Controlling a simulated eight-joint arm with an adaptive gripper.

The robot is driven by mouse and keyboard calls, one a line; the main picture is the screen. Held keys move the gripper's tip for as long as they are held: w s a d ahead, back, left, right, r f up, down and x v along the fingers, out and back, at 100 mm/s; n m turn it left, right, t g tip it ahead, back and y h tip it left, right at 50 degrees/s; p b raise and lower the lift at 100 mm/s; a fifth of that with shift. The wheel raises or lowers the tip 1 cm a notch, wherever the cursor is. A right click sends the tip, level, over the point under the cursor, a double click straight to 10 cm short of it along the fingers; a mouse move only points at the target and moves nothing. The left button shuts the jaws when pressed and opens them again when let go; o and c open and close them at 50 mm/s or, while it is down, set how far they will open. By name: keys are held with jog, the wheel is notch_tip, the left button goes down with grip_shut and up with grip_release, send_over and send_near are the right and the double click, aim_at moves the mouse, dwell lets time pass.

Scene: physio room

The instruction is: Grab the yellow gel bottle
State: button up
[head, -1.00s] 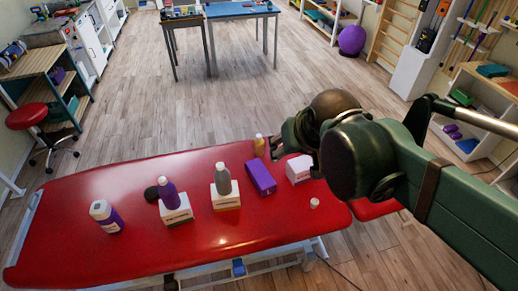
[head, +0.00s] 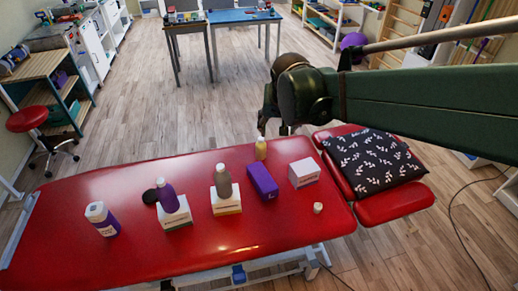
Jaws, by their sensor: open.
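The yellow gel bottle (head: 261,150) stands upright at the far edge of the red treatment table (head: 130,225), behind a purple box (head: 262,181). My gripper (head: 273,123) points downward just above and slightly right of the bottle in the picture. It is open, and nothing shows between its fingers.
A white box (head: 304,172) and a small white jar (head: 318,208) stand right of the purple box. A grey bottle (head: 222,181) and a purple bottle (head: 167,196) stand on boxes to the left. A patterned pillow (head: 373,162) lies at the right end.

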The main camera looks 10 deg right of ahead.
aim_at(259, 145)
jog(key=w+f+m+b, duration=0.1)
jog(key=w+f+b, duration=0.1)
jog(key=w+f, duration=0.7)
jog(key=w+f+m+g+h+b, duration=0.1)
jog(key=w+f+m+b, duration=0.1)
jog(key=w+f, duration=0.6)
jog(key=w+f+m+g+b, duration=0.1)
jog(key=w+f+m+b, duration=0.1)
jog(key=w+f, duration=0.7)
jog(key=shift+w+a+f+h+b, duration=0.1)
jog(key=shift+f+h+b, duration=0.1)
jog(key=shift+f, duration=0.5)
jog(key=shift+w+a+f+h+b, duration=0.15)
jog(key=shift+f+b, duration=0.1)
jog(key=shift+f, duration=0.45)
jog(key=shift+w+a+f+h+b, duration=0.1)
jog(key=shift+f+b, duration=0.1)
jog(key=shift+f, duration=0.5)
jog(key=shift+w+f, duration=0.15)
jog(key=shift+f, duration=0.25)
jog(key=shift+b+x, duration=0.35)
jog(key=shift+x, duration=0.9)
jog(key=shift+b+x, duration=0.8)
jog(key=shift+x, duration=1.85)
jog(key=shift+c, duration=0.7)
jog(key=c, duration=1)
